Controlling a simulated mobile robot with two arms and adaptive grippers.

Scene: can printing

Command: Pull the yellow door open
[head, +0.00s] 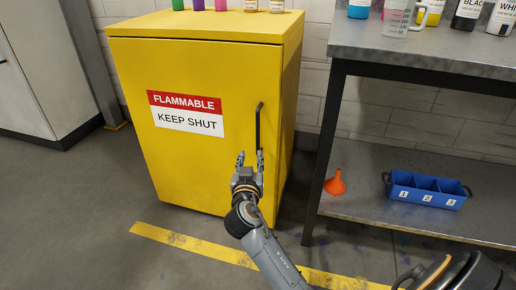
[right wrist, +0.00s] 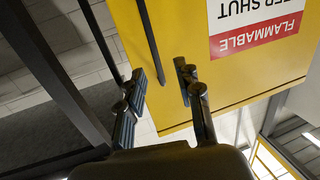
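The yellow door (head: 185,165) is the front of a yellow cabinet and appears shut. It carries a red and white "FLAMMABLE KEEP SHUT" sign (head: 187,114). Its dark upright bar handle (head: 258,122) is near the right edge. My right gripper (head: 250,158) is open at the handle's lower end, one finger on each side of it in the picture. In the upside-down right wrist view, the handle (right wrist: 148,38) runs down between the spread fingers (right wrist: 161,76); I cannot tell whether they touch it. My left gripper is not in view.
A metal table (head: 430,62) with bottles stands right of the cabinet. Its lower shelf (head: 365,205) holds an orange funnel (head: 335,184) and a blue numbered bin (head: 427,190). Coloured bottles stand on the cabinet. The floor before the door is clear, with a yellow line (head: 185,241).

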